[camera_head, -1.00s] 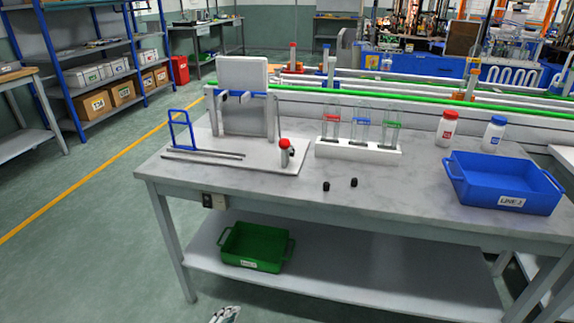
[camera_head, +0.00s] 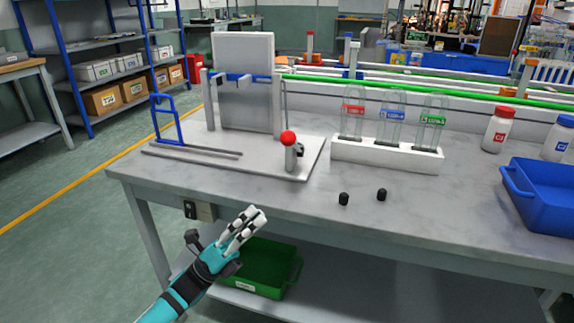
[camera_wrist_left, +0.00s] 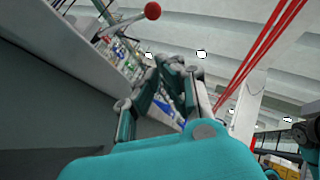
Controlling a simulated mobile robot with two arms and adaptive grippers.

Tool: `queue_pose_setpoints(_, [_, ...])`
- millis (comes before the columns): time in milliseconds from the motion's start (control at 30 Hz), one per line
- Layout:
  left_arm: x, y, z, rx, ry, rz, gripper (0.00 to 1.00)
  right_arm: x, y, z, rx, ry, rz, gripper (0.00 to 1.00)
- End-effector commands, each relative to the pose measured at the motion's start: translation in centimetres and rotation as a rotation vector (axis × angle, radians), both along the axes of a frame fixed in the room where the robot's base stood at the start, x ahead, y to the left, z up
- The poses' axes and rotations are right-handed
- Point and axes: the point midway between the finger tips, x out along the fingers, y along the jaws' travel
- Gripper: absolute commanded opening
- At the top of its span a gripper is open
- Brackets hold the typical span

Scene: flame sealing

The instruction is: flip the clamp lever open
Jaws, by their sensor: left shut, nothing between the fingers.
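The red ball knob (camera_head: 288,138) tops a short grey lever post at the front right of the grey base plate (camera_head: 225,160). It also shows in the left wrist view (camera_wrist_left: 152,10), on a thin rod at the top. A black knob (camera_head: 300,150) sits beside the post. I cannot tell from these views how the clamp is set. My left gripper (camera_head: 255,216) is shut and empty in front of the table's edge, below and slightly left of the red knob, and touches nothing. Its fingers show close together in the wrist view (camera_wrist_left: 170,68). My right gripper is not in view.
A blue upright frame (camera_head: 165,118) and a grey panel (camera_head: 244,80) stand on the base plate. A white rack (camera_head: 387,155) holds tubes to the right. Two black caps (camera_head: 344,199) lie near the front edge. A blue bin (camera_head: 540,200) stands far right.

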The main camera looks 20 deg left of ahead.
Motion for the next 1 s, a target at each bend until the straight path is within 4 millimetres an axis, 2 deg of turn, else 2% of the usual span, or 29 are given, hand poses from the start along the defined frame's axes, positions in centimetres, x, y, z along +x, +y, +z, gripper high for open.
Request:
queue_pose_setpoints(267, [0.8,-1.0,1.3,-0.001,-0.001,-0.002,0.0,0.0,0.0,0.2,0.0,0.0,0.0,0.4])
queue_pose_setpoints(667, [4.6,-5.8,6.9,-0.002,-0.001,-0.001,0.0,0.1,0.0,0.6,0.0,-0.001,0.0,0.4])
queue_pose_setpoints(800, [5.9,-5.3,8.6,0.001,0.001,0.002,0.0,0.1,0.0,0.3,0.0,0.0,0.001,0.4])
queue_pose_setpoints(1000, [6.8,-5.1,9.8,-0.001,0.003,0.0,0.0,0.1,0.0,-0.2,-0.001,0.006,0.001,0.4])
